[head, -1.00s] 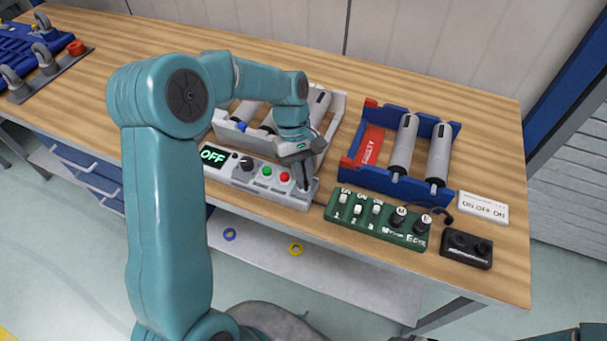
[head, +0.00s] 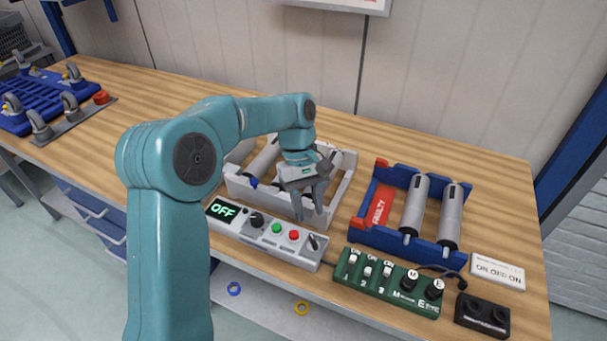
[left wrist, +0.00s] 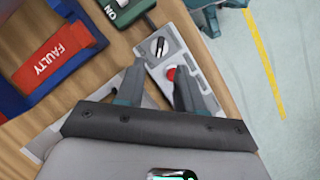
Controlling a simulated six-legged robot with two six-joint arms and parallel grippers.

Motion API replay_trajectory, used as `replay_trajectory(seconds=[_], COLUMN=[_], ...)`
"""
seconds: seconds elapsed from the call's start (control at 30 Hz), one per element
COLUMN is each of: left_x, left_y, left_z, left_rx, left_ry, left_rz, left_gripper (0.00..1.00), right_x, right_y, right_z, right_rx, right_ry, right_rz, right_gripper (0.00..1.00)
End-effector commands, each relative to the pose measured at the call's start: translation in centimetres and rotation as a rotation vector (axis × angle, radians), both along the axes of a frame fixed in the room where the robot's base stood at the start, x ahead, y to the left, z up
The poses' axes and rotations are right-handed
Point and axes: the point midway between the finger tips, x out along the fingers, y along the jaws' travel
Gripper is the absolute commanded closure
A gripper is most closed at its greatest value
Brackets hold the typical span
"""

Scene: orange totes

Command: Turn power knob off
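The grey control panel (head: 265,238) lies near the table's front edge. Its display (head: 222,210) reads OFF. It carries a black round knob (head: 257,219), a green button (head: 277,228), a red button (head: 294,235) and a dark knob (head: 314,241) at its right end. That end knob also shows in the left wrist view (left wrist: 159,47), with a pale bar across it, beyond the red button (left wrist: 171,73). My left gripper (head: 310,212) is open and empty, pointing down above and behind the panel's right end, apart from the knob. My right gripper is out of view.
A grey tray (head: 344,185) with rollers stands behind the panel. A blue tray (head: 377,232) with rollers and a red FAULTY plate is to the right. A green switch box (head: 392,293) and a black box (head: 482,315) stand in front of it.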

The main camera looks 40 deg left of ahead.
Motion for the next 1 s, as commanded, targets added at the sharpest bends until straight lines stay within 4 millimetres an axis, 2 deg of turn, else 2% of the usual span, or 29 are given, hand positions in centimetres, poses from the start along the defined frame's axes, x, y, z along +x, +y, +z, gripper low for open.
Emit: replay_trajectory(seconds=[0.03, 0.2, 0.4, 1.0], left_x=[0.4, 1.2, 1.6, 1.7], left_y=[0.5, 1.8, 2.8, 3.0], left_z=[1.3, 5.1, 7.7, 8.2], left_rx=[0.002, 0.001, 0.0, 0.0], left_ry=[-0.005, -0.004, -0.002, 0.0], left_rz=[0.002, 0.002, 0.002, 0.001], left_gripper=[0.63, 0.63, 0.63, 0.63], right_x=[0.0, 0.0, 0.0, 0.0], right_y=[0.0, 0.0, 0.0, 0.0], right_z=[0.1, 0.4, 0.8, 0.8], right_rx=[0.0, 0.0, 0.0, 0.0], right_ry=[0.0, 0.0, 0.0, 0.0], right_rz=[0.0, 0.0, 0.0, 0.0], right_gripper=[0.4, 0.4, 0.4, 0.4])
